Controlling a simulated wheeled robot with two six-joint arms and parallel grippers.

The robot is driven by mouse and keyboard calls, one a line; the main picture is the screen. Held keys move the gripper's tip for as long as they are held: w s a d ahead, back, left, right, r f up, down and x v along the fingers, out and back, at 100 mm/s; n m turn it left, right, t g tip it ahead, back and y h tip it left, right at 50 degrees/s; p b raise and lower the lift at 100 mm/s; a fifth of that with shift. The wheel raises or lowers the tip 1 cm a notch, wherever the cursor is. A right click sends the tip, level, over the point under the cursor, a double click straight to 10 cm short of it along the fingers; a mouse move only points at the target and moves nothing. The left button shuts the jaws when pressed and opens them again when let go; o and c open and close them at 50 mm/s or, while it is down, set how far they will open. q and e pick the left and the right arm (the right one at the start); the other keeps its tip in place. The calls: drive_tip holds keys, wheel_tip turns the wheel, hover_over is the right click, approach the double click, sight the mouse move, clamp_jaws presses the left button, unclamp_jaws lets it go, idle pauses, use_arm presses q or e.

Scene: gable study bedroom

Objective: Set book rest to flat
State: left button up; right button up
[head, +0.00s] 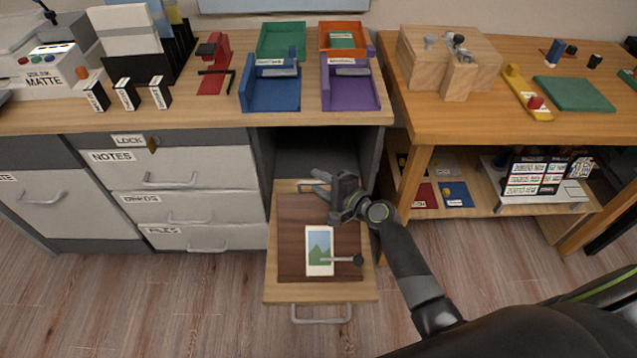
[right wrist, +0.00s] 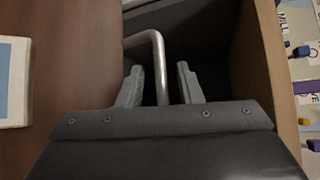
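The book rest (head: 290,240) is a dark brown panel on the pulled-out wooden shelf of the desk. I cannot tell its exact tilt. A picture card (head: 319,250) lies on it, beside a metal rod with a black knob (head: 358,260). A bent metal bar handle (head: 304,184) is at its far edge. My right gripper (head: 320,184) is at this bar. In the right wrist view, its two fingers (right wrist: 160,78) are apart, with the bar (right wrist: 159,60) between them and gaps on both sides. My left gripper is out of view.
The desk cavity behind the panel is dark, with side walls close to my right gripper. The shelf (head: 322,293) has a front pull handle (head: 321,314). Coloured trays (head: 272,95) stand on the desktop above. A workbench (head: 440,115) is at the right. The floor in front is clear.

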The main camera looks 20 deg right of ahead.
drive_tip(key=shift+w+a+f, duration=0.1)
drive_tip(key=shift+w+a, duration=0.1)
drive_tip(key=shift+w, duration=0.15)
clamp_jaws()
idle(0.3)
